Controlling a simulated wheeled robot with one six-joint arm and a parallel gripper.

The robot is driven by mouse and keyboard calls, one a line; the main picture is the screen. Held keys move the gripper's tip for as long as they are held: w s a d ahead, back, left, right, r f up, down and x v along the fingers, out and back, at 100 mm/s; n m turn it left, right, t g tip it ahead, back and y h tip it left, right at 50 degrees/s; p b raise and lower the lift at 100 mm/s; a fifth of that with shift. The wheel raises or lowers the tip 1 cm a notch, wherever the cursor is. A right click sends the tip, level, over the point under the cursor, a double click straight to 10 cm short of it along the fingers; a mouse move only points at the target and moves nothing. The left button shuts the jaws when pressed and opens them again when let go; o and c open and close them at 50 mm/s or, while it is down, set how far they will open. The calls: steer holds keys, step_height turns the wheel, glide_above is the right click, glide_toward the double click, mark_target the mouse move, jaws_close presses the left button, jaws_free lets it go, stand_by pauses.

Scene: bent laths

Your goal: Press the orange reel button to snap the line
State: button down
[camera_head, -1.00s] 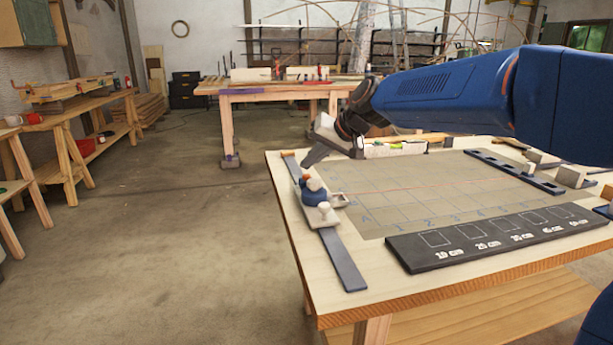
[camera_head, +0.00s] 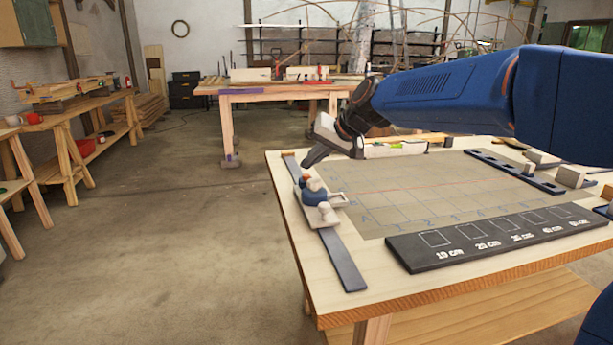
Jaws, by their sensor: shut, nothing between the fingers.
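The chalk-line reel (camera_head: 315,197) is a small blue body with pale knobs, sitting on a pale block at the left edge of the near table. Its orange button (camera_head: 306,180) shows as a small patch at the upper left of the reel. My gripper (camera_head: 307,163) is shut and empty, its dark fingertips pointing down and left just above and behind the reel in the picture. A small gap seems to show between fingertips and button; contact cannot be told for sure. A faint reddish line (camera_head: 425,187) crosses the grey gridded sheet (camera_head: 400,200).
A dark strip (camera_head: 342,262) lies along the table's left edge, under the reel. A black board (camera_head: 500,236) with centimetre labels lies at the front. A dark slotted rail (camera_head: 515,171) lies at the back right. The floor left of the table is clear.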

steer(key=shift+f, duration=1.05)
stand_by(1.0)
steer(key=shift+r, duration=0.15)
stand_by(0.3)
steer(key=shift+r, duration=0.9)
steer(key=shift+r, duration=0.15)
step_height(320, 180, up, 5)
steer(key=shift+f, duration=0.15)
steer(key=shift+d, duration=0.1)
stand_by(0.6)
